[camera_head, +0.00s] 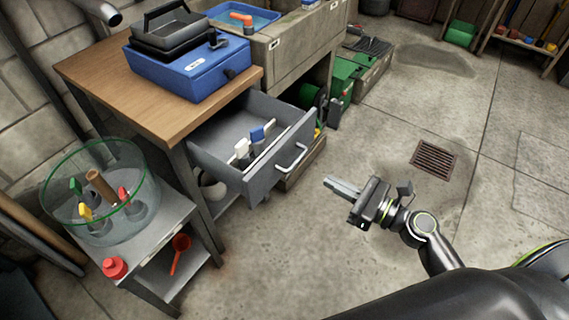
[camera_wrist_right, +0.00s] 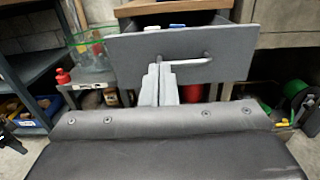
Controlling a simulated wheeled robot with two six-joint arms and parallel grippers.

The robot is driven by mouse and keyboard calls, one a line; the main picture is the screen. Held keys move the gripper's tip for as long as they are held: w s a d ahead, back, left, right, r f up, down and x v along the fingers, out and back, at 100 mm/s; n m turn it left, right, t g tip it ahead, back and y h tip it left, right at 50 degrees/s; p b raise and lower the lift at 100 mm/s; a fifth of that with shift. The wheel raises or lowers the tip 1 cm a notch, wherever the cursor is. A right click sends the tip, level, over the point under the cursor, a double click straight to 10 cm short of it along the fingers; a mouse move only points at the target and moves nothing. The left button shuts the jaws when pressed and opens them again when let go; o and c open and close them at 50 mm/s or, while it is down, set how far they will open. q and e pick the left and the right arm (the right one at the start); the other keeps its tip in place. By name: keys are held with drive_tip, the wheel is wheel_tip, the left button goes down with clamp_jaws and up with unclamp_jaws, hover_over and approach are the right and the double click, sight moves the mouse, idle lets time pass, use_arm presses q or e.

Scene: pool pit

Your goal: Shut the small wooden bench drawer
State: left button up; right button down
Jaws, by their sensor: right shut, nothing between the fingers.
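The bench drawer (camera_head: 253,152) is grey with a curved metal handle (camera_head: 291,158). It stands pulled out from under the wooden bench top (camera_head: 135,88). White and blue items lie inside it. My right gripper (camera_head: 328,184) is shut and empty, to the right of the drawer front and apart from it in the head view. In the right wrist view the drawer front (camera_wrist_right: 228,58) faces me, and the shut fingers (camera_wrist_right: 159,84) show below and in front of the handle (camera_wrist_right: 188,64). My left gripper is in neither view.
A blue box (camera_head: 190,68) with a black tray sits on the bench. A glass tank (camera_head: 100,195) stands on a low grey shelf at the left, with a red bottle (camera_head: 115,267) on its edge. Green crates (camera_head: 345,75) are behind the drawer. The floor around the drain grate (camera_head: 433,159) is clear.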

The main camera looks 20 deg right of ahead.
sight(277, 153)
drive_tip(key=p+x, duration=0.1)
drive_tip(key=x, duration=1.1)
drive_tip(key=shift+w, duration=0.1)
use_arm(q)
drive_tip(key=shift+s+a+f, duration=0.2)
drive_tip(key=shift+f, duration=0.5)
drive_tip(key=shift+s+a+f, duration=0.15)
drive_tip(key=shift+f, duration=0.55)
use_arm(e)
drive_tip(key=shift+w+a, duration=0.4)
drive_tip(key=shift+w+a, duration=0.25)
drive_tip(key=shift+w, duration=0.05)
drive_tip(key=x, duration=1.4)
drive_tip(key=shift+w+a, duration=0.15)
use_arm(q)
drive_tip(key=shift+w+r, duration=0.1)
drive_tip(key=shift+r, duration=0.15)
use_arm(e)
drive_tip(key=shift+x, duration=1.15)
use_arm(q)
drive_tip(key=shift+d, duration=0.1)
